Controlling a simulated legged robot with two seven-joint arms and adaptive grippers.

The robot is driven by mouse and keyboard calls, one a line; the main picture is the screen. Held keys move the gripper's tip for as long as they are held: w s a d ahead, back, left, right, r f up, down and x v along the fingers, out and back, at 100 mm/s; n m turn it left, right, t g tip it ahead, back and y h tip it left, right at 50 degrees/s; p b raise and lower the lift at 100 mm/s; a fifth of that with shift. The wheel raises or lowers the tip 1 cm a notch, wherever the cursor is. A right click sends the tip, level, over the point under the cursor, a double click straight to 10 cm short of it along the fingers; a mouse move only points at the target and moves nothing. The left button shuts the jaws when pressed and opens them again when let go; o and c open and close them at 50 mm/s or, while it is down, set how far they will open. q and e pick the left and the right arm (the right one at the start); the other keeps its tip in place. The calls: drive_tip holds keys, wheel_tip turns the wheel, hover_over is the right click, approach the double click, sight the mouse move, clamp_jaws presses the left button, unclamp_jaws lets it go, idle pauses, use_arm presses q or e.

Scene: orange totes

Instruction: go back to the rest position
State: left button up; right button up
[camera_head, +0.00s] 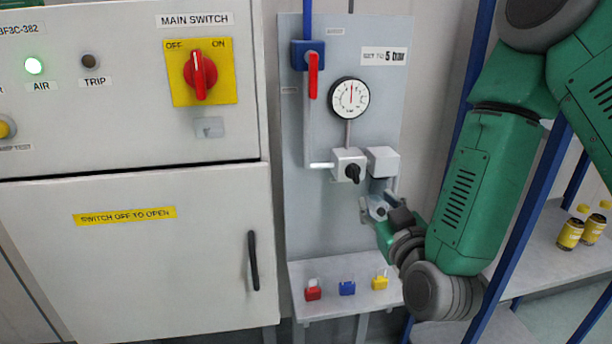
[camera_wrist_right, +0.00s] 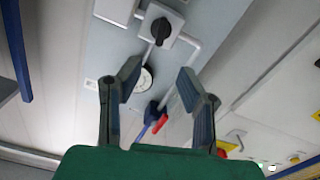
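My right arm is green and comes in from the upper right of the head view. My right gripper (camera_head: 378,208) is in front of the grey panel (camera_head: 310,220), below the small regulator box with a black knob (camera_head: 352,172). In the right wrist view my right gripper (camera_wrist_right: 160,78) has its two dark fingers spread wide, with nothing between them. The regulator box (camera_wrist_right: 160,25) shows beyond the fingertips there, apart from them. My left gripper is in neither view.
A grey cabinet with a red main switch (camera_head: 201,74) stands left. A round gauge (camera_head: 349,98) and red valve handle (camera_head: 313,75) are above the gripper. A small shelf (camera_head: 335,308) with red, blue and yellow padlocks lies below. Blue rack posts (camera_head: 535,210) stand close right of my arm.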

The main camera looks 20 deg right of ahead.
drive_tip(key=s+a+f+g+y+b, duration=0.1)
drive_tip(key=s+a+f+g+b, duration=0.15)
drive_tip(key=f, duration=0.65)
drive_tip(key=s+a+f+n+g+y+b, duration=0.1)
drive_tip(key=s+f+g+y, duration=0.15)
drive_tip(key=f, duration=0.55)
drive_tip(key=s+a+f+g+y+b, duration=0.1)
drive_tip(key=s+a+f+g, duration=0.15)
drive_tip(key=f, duration=0.65)
use_arm(q)
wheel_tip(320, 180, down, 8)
drive_tip(key=b, duration=0.4)
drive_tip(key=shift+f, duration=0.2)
use_arm(e)
drive_tip(key=s+f+g, duration=0.9)
drive_tip(key=s+f, duration=0.6)
drive_tip(key=s, duration=0.4)
drive_tip(key=shift+s+f, duration=0.25)
drive_tip(key=shift+f, duration=0.05)
drive_tip(key=shift+w, duration=0.15)
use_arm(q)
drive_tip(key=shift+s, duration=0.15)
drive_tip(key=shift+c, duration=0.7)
use_arm(e)
drive_tip(key=shift+a, duration=0.1)
